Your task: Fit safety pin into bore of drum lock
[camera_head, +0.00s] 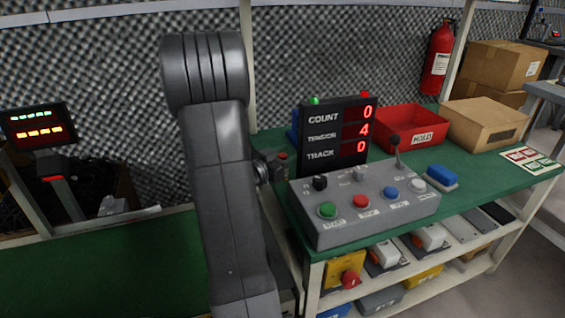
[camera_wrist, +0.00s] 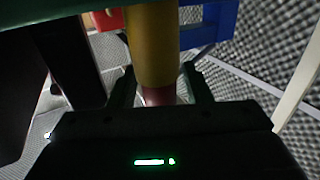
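In the wrist view, a thick yellow cylinder with a narrower pinkish lower end, which looks like the safety pin (camera_wrist: 153,45), stands upright between the two dark fingers of my gripper (camera_wrist: 160,85). The fingers sit close against both its sides, around its lower part, and appear shut on it. Its top runs out of the picture. Its lower end disappears behind the dark gripper body. In the head view my arm hides the gripper and the pin. I cannot make out the drum lock or its bore in either view.
A green bench (camera_head: 470,178) bears a grey control box (camera_head: 365,208), a count display (camera_head: 335,137), a red bin (camera_head: 408,130), a cardboard box (camera_head: 487,122) and a blue block (camera_head: 442,177). A lower green surface (camera_head: 100,262) at left looks clear. Foam walls stand behind.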

